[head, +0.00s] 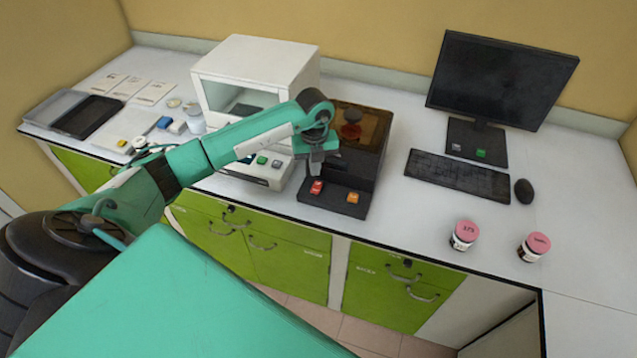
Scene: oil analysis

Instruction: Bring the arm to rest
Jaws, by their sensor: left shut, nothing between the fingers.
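My left arm (205,150) reaches in from the left across the front of the bench. Its gripper (317,166) points down above the front of a dark instrument with a brown see-through cover (362,128). The gripper is shut and I see nothing held in it. It hangs just above or behind the red button (316,187) in this view; I cannot tell whether it touches the instrument. My right gripper is not in view.
A white box-shaped instrument (258,62) stands behind my arm. A monitor (500,80), keyboard (457,176) and mouse (524,191) are at the right. Two pink-lidded jars (464,235) (534,247) stand near the front right edge. Dark trays (87,117) lie at the left.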

